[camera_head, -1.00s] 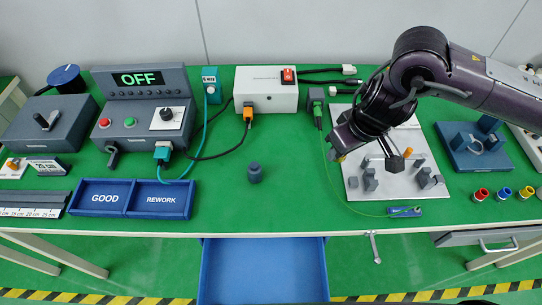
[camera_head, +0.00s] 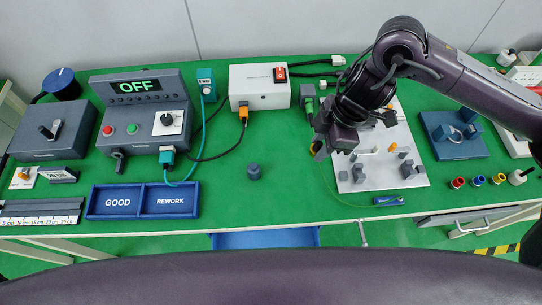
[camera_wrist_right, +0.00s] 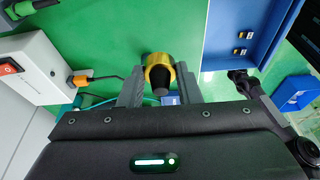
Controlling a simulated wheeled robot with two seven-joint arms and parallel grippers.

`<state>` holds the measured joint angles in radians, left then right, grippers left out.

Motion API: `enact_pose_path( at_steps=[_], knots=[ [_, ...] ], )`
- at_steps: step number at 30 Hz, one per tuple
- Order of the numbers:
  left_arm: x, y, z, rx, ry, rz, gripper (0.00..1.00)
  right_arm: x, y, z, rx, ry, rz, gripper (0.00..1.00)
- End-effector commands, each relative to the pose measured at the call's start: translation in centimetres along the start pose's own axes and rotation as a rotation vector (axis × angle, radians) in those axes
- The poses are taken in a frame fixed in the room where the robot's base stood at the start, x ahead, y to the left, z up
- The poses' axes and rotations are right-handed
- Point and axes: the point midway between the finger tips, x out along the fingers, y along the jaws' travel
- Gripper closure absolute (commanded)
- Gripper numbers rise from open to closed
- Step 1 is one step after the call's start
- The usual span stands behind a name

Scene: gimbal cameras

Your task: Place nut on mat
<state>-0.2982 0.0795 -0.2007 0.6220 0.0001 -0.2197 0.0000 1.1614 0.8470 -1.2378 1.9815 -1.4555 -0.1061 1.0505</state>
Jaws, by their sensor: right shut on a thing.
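A yellow ring-like piece with a black tapered middle (camera_wrist_right: 158,72), which I take to be the nut, sits between the fingers of my right gripper (camera_wrist_right: 158,85). In the head view, my right gripper (camera_head: 317,150) is shut on it above the green mat (camera_head: 285,195), left of the pale fixture plate. Only a small yellow spot of the piece shows there. The green mat covers the tabletop. My left gripper is not in view.
A dark cylinder (camera_head: 254,171) stands on the mat left of the gripper. The blue GOOD/REWORK tray (camera_head: 143,214) is further left. The white switch box (camera_head: 259,88) is behind. The pale plate (camera_head: 412,176) with grey blocks is right. The open blue drawer (camera_head: 265,239) is in front.

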Motion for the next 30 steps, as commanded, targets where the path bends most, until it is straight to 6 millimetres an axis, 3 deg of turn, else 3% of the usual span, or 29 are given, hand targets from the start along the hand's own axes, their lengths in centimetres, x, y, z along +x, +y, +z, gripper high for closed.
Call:
enact_pose_path(
  at_steps=[5, 21, 30],
  knots=[
    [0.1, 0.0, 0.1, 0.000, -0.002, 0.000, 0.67, 0.7, -0.2, 0.1, -0.021, 0.001, -0.009, 0.91],
    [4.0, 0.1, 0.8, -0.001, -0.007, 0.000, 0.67, 13.6, -0.3, 3.6, -0.014, 0.003, -0.011, 0.91],
    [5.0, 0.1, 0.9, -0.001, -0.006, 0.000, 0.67, 16.5, -0.2, 4.5, -0.018, 0.001, -0.008, 0.91]
  ],
)
